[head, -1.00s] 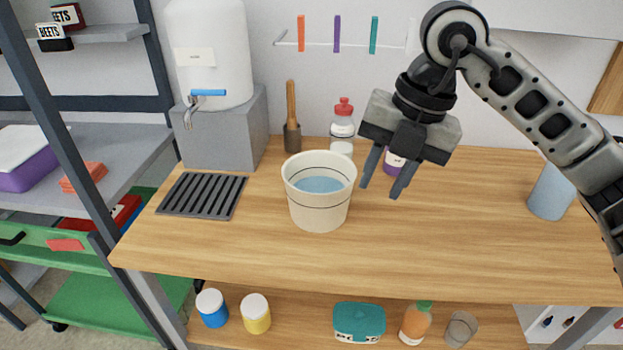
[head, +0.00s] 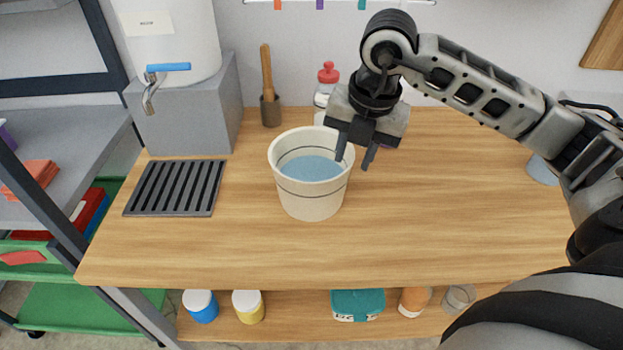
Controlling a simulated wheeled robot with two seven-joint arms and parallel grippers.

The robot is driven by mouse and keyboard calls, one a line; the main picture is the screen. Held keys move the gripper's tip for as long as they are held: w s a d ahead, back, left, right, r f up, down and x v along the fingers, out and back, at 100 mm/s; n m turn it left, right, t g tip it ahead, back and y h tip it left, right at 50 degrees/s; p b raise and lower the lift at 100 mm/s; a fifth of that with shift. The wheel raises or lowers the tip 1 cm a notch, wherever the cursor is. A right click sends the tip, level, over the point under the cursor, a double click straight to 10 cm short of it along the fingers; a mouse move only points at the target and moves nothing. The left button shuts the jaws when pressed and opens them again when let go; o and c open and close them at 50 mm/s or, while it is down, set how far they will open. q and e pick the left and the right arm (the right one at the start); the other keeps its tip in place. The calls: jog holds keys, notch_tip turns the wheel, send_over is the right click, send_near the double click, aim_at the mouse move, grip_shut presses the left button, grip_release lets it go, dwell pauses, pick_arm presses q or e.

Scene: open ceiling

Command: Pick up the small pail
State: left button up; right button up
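The small pail (head: 312,197) is cream-coloured with dark bands and stands upright on the wooden table, with blue water (head: 309,168) inside. My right gripper (head: 354,163) is at the pail's right rim, fingers pointing down and apart. One finger appears over the inside of the rim and the other outside it to the right. I cannot tell whether either finger touches the wall. My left gripper is not in view.
A dark drain grate (head: 176,188) lies left of the pail, below the water dispenser's tap (head: 150,95). Behind stand a pot with a wooden handle (head: 270,108) and a red-capped bottle (head: 327,86). A blue cup (head: 541,170) is far right. The table front is clear.

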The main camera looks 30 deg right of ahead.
jog(key=f, duration=0.3)
jog(key=w+f+p, duration=0.1)
jog(key=f, duration=0.1)
jog(key=shift+a+f, duration=0.1)
grip_shut()
jog(key=shift+w+r, duration=0.1)
jog(key=shift+r, duration=0.1)
dwell(1.0)
